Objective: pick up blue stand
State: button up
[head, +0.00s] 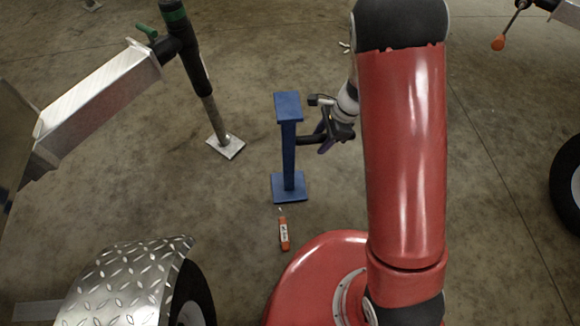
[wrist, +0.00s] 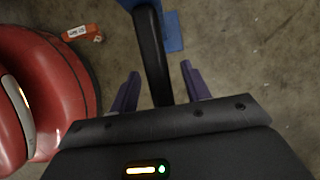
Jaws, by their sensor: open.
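The blue stand (head: 288,155) is upright on the concrete floor, with a flat top plate, a thin post and a square base. My gripper (head: 322,140) is just right of the post, below the top plate, partly hidden by my arm. In the wrist view my gripper (wrist: 158,82) has its two purple fingers spread apart, with a dark bar (wrist: 153,55) running between them. In the head view a dark bar spans from the post to the gripper; I cannot tell what it belongs to. Part of the blue stand (wrist: 173,32) shows beyond it in the wrist view.
An orange tool (head: 284,235) lies on the floor in front of the stand's base; it also shows in the wrist view (wrist: 82,33). A trailer leg (head: 210,108) with a foot plate is to the left. A diamond-plate fender (head: 125,285) is at lower left, a wheel (head: 569,185) at right.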

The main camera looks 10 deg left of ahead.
grip_shut()
jog(key=shift+a+r, duration=0.1)
dwell(0.4)
jog(key=shift+r, duration=0.1)
